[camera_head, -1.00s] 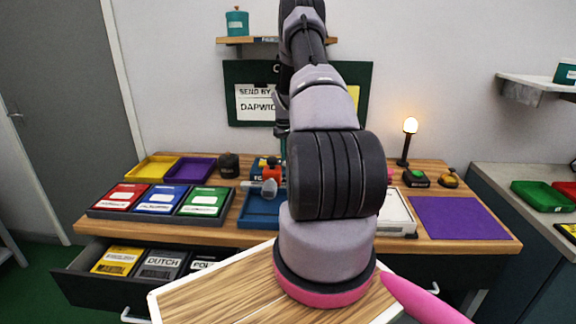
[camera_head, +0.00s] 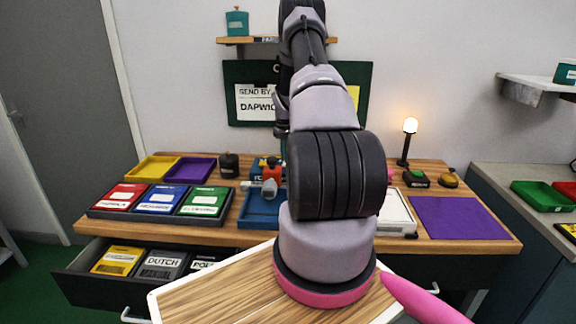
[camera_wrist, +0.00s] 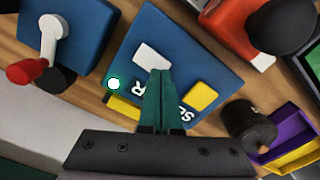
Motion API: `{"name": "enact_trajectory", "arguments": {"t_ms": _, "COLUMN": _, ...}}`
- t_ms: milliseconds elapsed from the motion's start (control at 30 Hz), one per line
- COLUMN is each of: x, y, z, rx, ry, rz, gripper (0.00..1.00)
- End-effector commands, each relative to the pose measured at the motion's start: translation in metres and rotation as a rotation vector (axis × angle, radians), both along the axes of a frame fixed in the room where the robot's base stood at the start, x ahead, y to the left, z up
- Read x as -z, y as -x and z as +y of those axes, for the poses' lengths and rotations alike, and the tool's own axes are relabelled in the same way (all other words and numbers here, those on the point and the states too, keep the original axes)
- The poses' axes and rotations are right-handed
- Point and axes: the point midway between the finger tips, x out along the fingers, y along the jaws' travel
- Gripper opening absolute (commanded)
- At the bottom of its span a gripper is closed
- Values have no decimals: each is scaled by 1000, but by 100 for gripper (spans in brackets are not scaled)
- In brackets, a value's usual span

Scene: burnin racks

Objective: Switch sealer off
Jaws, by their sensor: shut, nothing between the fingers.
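The sealer (camera_wrist: 185,42), a blue box with white letters that partly read as its name, fills the middle of the wrist view. On its face are a white block (camera_wrist: 152,54), a yellow block (camera_wrist: 201,96), another yellow piece (camera_wrist: 122,107) and a round lamp (camera_wrist: 113,84) glowing white-green. My gripper (camera_wrist: 160,74) has teal fingers, shut and empty. Its tips are over the face, beside the lower edge of the white block; I cannot tell whether they touch. The fingers hide part of the lettering. In the head view my arm hides the gripper.
A blue device with a red-knobbed crank (camera_wrist: 48,45) is close on the left. A black cylinder (camera_wrist: 249,124) and an orange device with a black knob (camera_wrist: 236,22) are on the right. The head view shows a lit lamp (camera_head: 410,126), coloured trays and an open drawer (camera_head: 92,286).

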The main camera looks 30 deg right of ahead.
Motion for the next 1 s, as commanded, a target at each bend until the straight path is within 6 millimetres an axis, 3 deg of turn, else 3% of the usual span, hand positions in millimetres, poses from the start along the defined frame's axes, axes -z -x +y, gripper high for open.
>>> {"name": "enact_trajectory", "arguments": {"t_ms": 1000, "x": 16, "y": 0, "z": 0, "rx": 0, "ry": 0, "rz": 1, "gripper": 0}}
